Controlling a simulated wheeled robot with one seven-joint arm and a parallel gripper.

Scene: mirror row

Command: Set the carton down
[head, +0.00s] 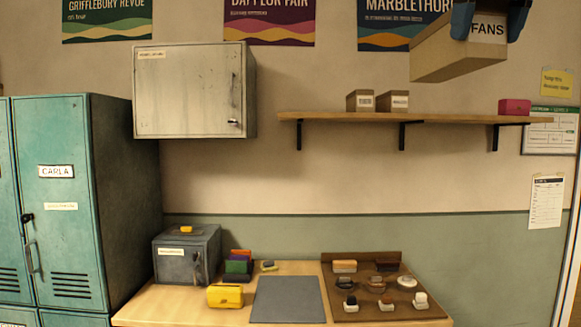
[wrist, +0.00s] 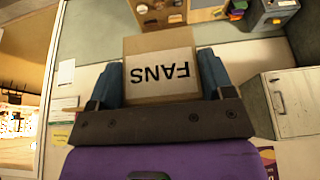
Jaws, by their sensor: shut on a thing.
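The brown carton (head: 450,62) has a white label reading FANS. It is high at the upper right of the head view, in front of the wall and above the level of the shelf, held up and not resting on anything I can see. My gripper (head: 490,16) has blue fingers on both sides of it and is shut on it. In the wrist view the carton (wrist: 158,45) sits between the fingers of my gripper (wrist: 160,78), with its label upside down. The carton's far side is hidden.
A wooden shelf (head: 345,117) holds two small boxes (head: 375,101) and a pink box (head: 515,107), with bare room between. Below, a counter (head: 200,316) holds a grey mat (head: 289,300), a yellow case (head: 225,296), a metal box (head: 187,254) and a brush board (head: 333,277). A wall cabinet (head: 190,95) hangs left.

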